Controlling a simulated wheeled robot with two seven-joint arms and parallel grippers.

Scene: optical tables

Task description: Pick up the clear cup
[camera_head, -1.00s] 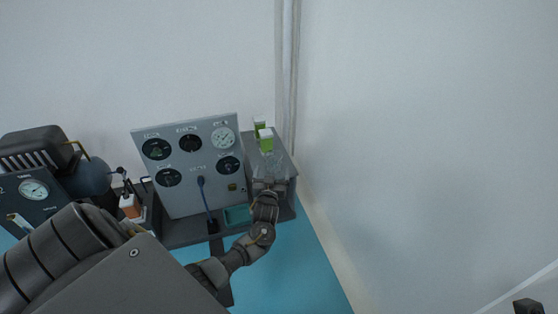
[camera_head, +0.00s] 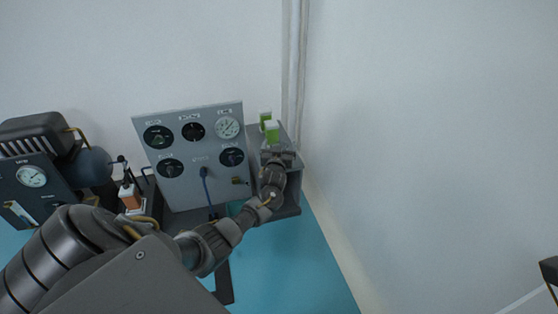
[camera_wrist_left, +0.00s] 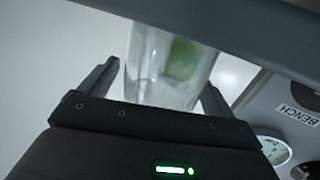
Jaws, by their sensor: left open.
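The clear cup (camera_wrist_left: 160,70) stands out in the left wrist view as a transparent, upright-walled vessel, with a green patch showing through it. My left gripper (camera_wrist_left: 160,78) is open, with one finger on each side of the cup. Whether the fingers touch it I cannot tell. In the head view my left gripper (camera_head: 278,156) is at the shelf right of the gauge panel and hides most or all of the cup. My right gripper is not in view.
Two green-and-white boxes (camera_head: 272,131) stand just behind my left gripper. The grey gauge panel (camera_head: 192,150) is close on the left, with a blue cable in front. A white wall and pipes (camera_head: 294,70) are close behind and to the right.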

